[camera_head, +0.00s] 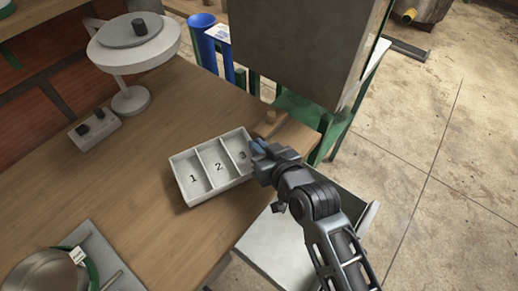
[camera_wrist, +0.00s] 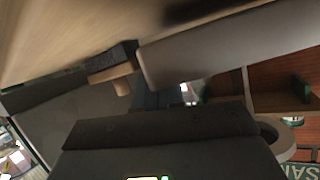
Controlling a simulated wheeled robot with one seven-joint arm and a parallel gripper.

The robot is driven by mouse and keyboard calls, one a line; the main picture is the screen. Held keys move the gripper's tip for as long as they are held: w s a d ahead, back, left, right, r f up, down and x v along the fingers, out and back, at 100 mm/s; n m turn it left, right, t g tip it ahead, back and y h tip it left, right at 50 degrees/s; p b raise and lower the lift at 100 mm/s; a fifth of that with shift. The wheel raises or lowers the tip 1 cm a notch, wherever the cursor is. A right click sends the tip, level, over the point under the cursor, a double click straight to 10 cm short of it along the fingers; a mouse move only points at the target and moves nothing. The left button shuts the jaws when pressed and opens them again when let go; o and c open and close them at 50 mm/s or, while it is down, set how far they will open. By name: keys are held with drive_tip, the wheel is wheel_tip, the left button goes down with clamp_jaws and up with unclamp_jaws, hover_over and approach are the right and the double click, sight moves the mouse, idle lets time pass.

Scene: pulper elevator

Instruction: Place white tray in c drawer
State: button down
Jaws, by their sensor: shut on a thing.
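The white tray (camera_head: 214,166) has three compartments marked 1, 2 and 3. In the head view it is level at the right edge of the wooden table; I cannot tell whether it rests on the top or is slightly above it. My gripper (camera_head: 258,152) is shut on its right end wall, by compartment 3. In the wrist view, a pale wall that looks like the tray (camera_wrist: 230,45) fills the upper right. A pulled-out white drawer (camera_head: 272,247) lies lower, beside the table and partly behind my arm. No letter shows on it.
The wooden table (camera_head: 150,230) has a white scale-like stand (camera_head: 132,99), a small switch box (camera_head: 95,131) and a metal pot (camera_head: 45,272). A large grey machine (camera_head: 305,45) on a green frame stands beyond the gripper. Open floor lies to the right.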

drive_tip(key=shift+f, duration=0.75)
drive_tip(key=c, duration=1.2)
unclamp_jaws()
drive_tip(key=shift+c, duration=0.2)
drive_tip(key=b+v, duration=0.1)
drive_tip(key=v, duration=1.1)
